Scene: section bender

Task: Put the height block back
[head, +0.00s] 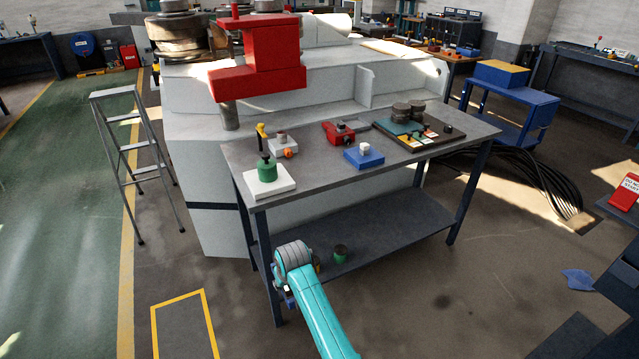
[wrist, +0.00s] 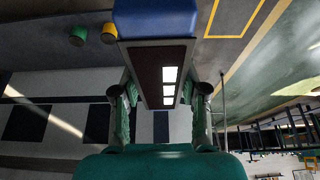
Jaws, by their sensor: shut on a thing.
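My gripper (wrist: 160,98) shows in the wrist view with a finger on each side of a long block. It is shut on this height block (wrist: 148,68), which has a dark brown face, grey edges, a row of white patches and a blue end. In the head view my teal arm reaches to the front left of the workbench (head: 330,172), below its top. My wrist hides most of the gripper and the block there.
On the bench top are a white plate with a green piece (head: 267,170), a red tool (head: 345,132), a blue block with a white knob (head: 365,156) and a dark tray (head: 440,142). A green cup (head: 340,253) stands on the lower shelf. A stepladder (head: 130,160) stands left.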

